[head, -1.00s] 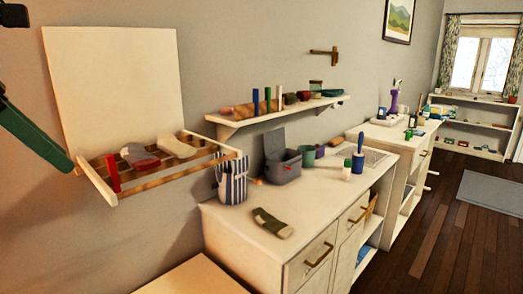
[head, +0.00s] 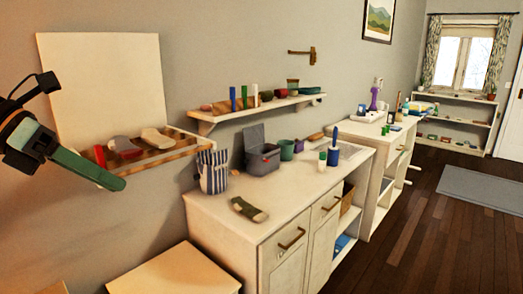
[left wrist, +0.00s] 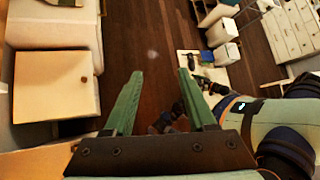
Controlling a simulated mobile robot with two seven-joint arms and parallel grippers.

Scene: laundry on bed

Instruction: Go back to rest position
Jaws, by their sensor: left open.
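My left gripper (head: 118,182) is at the left of the head view, in front of the wall rack and well above the floor. It is empty.
The wall rack (head: 184,151) holds socks behind my left gripper. A white cabinet (head: 225,222) carries a sock (head: 249,209), a striped container (head: 213,172) and a grey bin (head: 262,160). A pale low top (head: 175,272) is at the front. Wooden floor (head: 400,230) is open at right.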

